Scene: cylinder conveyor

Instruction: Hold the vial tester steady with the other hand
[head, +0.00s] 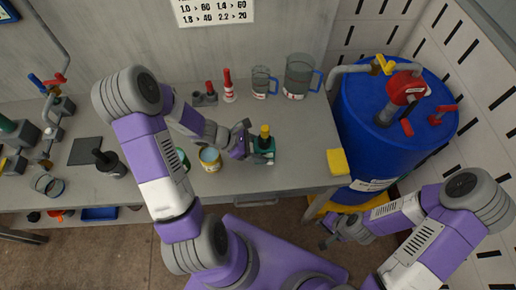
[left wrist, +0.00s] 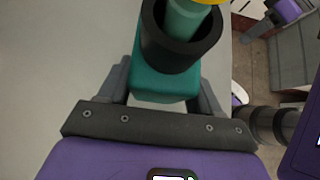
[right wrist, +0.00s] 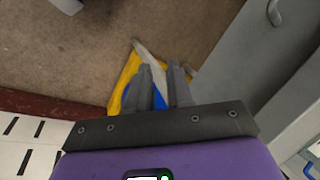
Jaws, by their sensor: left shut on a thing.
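The vial tester (head: 264,157) is a teal block with a dark round socket, upright on the workbench. A vial with a yellow cap (head: 265,131) stands in its socket. In the left wrist view the tester (left wrist: 165,82) sits between the fingers of my left gripper (left wrist: 163,88), which is shut on its body. In the head view my left gripper (head: 254,145) reaches it from the left. My right gripper (head: 328,241) hangs low, off the bench's right end. In the right wrist view its fingers (right wrist: 161,75) are parted by a narrow gap, with nothing held.
An open jar (head: 210,160) stands left of the tester. A yellow block (head: 338,162) lies at the bench's right edge. A blue drum (head: 365,130) stands to the right. The bench between the tester and the yellow block is clear.

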